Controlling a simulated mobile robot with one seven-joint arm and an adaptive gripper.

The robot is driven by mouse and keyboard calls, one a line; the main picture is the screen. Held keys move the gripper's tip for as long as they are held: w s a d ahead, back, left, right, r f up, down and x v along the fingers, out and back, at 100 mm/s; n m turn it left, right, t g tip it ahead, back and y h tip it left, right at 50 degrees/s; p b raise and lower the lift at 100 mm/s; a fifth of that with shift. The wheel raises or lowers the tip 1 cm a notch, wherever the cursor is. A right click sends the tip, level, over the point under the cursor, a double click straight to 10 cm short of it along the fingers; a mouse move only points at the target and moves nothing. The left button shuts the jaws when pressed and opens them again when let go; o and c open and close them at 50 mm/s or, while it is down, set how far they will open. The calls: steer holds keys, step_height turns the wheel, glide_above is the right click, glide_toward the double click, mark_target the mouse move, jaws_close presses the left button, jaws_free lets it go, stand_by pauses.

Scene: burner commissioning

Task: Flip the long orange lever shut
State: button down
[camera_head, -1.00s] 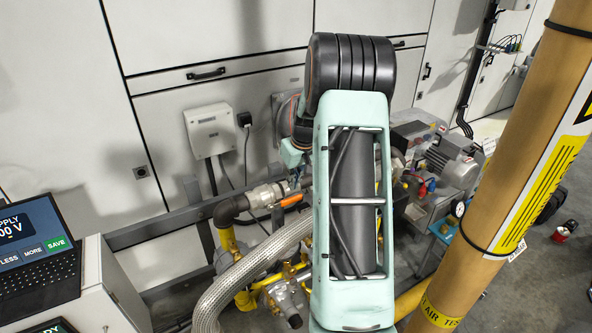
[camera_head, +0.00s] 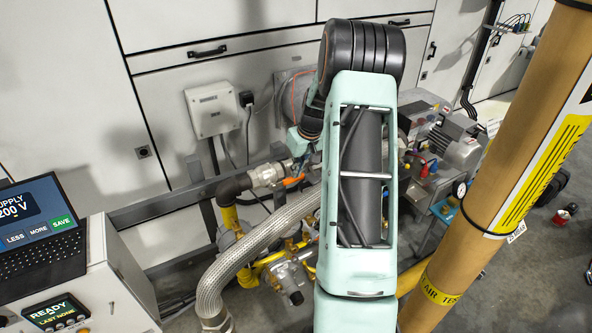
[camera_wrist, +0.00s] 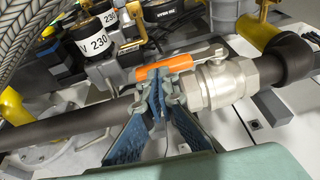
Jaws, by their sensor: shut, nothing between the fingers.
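The long orange lever (camera_wrist: 165,66) sits on a silver ball valve (camera_wrist: 225,80) in a dark pipe. In the wrist view it lies roughly along the pipe, slightly tilted, with its bare metal end over the valve. In the head view, the lever (camera_head: 292,181) shows as a small orange strip left of my arm, beside the valve (camera_head: 266,173). My gripper (camera_wrist: 160,92) is shut and empty. Its teal fingertips are just below the orange sleeve in the wrist view, close to the lever and pipe. I cannot tell whether they touch. In the head view my arm hides the fingertips.
A braided hose (camera_head: 240,262) curves in front of the pipe. A black-capped part labelled V 230 (camera_wrist: 95,40) lies beyond the lever. A tan column (camera_head: 500,190) stands at right, a console with laptop (camera_head: 40,232) at left. A wall box (camera_head: 212,110) hangs behind.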

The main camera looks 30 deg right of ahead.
mark_target(299, 180)
steer(key=shift+d+f+y, duration=0.1)
steer(key=shift+f+y, duration=0.25)
steer(key=shift+y, duration=0.05)
steer(key=shift+s+d+f+m+y+b, duration=0.1)
steer(key=shift+d+f+m+y+b, duration=0.1)
steer(key=shift+f+y+b, duration=0.5)
steer(key=shift+d+f+m+y+b, duration=0.1)
steer(key=shift+d+f+y+b, duration=0.1)
steer(key=shift+f+y+b, duration=0.45)
steer(key=shift+a+f+y+b, duration=0.1)
steer(key=shift+f+y+b, duration=0.55)
steer(key=shift+y, duration=0.3)
steer(key=shift+f+b, duration=0.3)
steer(key=shift+r, duration=0.1)
